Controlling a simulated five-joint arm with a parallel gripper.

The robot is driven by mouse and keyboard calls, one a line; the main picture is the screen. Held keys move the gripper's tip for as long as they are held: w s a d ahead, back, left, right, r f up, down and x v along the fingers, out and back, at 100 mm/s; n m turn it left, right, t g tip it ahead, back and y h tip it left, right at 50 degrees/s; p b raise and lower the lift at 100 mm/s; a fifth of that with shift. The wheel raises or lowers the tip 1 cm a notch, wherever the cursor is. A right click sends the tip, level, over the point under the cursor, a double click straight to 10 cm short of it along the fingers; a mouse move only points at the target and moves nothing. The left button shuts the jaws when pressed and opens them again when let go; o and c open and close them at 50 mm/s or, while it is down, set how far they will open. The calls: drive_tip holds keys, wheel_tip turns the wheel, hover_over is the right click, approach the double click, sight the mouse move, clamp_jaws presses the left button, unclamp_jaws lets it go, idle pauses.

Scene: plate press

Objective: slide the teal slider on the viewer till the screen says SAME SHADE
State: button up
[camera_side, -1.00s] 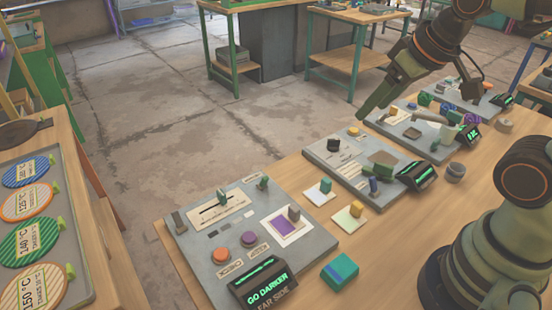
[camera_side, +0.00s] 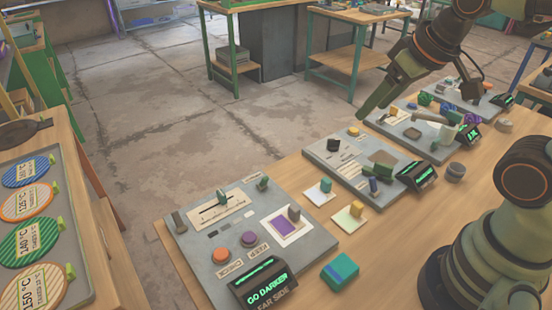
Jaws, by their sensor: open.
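The viewer (camera_side: 190,250) is a grey panel at the front left of the wooden bench. A small teal slider (camera_side: 221,197) stands upright in a dark slot on its pale scale plate, around the middle of the slot. The viewer's screen (camera_side: 265,285) reads GO DARKER in green, with FAR SIDE on the housing below. A purple sample (camera_side: 284,226) lies in a white frame on the panel.
Orange (camera_side: 220,256) and purple (camera_side: 249,239) buttons sit in front of the slot. A green knob (camera_side: 262,184) stands right of it. A teal block (camera_side: 340,270) and small sample cards (camera_side: 319,193) lie beside the viewer. More panels with screens (camera_side: 417,175) stand farther back.

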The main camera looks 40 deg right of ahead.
idle(0.4)
drive_tip(key=c, duration=0.3)
drive_tip(key=g, duration=0.6)
hover_over(221, 192)
wheel_tip(221, 192, down, 10)
wheel_tip(221, 192, down, 11)
drive_tip(key=shift+f, duration=0.15)
